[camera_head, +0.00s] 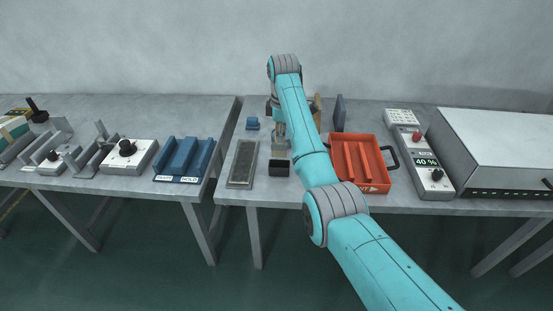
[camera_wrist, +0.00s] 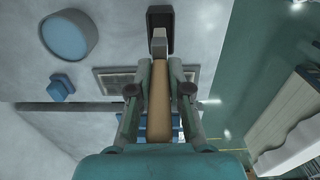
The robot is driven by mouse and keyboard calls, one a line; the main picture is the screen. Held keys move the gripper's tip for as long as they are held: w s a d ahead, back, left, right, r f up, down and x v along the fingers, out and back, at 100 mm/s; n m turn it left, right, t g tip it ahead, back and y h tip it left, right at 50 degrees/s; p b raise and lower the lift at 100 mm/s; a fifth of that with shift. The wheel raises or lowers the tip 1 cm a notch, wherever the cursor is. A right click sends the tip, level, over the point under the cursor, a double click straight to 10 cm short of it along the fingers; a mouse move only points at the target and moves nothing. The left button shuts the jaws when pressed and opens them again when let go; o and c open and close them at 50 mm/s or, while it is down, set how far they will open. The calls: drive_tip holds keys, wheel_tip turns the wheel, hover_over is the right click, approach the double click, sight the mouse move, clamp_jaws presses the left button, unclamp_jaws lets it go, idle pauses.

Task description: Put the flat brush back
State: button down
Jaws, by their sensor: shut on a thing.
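The flat brush has a tan wooden handle (camera_wrist: 159,105) and a pale grey metal band (camera_wrist: 158,45). My gripper (camera_wrist: 160,92) is shut on the handle. In the head view my gripper (camera_head: 279,132) is low over the right table, just behind a small black open-topped holder (camera_head: 279,168). In the wrist view the brush's far end lies over or against the black holder (camera_wrist: 161,17). I cannot tell whether its bristles are inside; they are hidden.
A framed grey pad (camera_head: 242,165) lies left of the holder. A small blue block (camera_head: 252,123) is behind it. A red tray (camera_head: 362,160) stands to the right, near a control box (camera_head: 425,165). A gap separates the two tables.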

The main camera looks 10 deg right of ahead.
sight(281, 149)
drive_tip(key=shift+f, duration=3.6)
drive_tip(key=shift+f, duration=0.1)
drive_tip(key=c, duration=1.1)
unclamp_jaws()
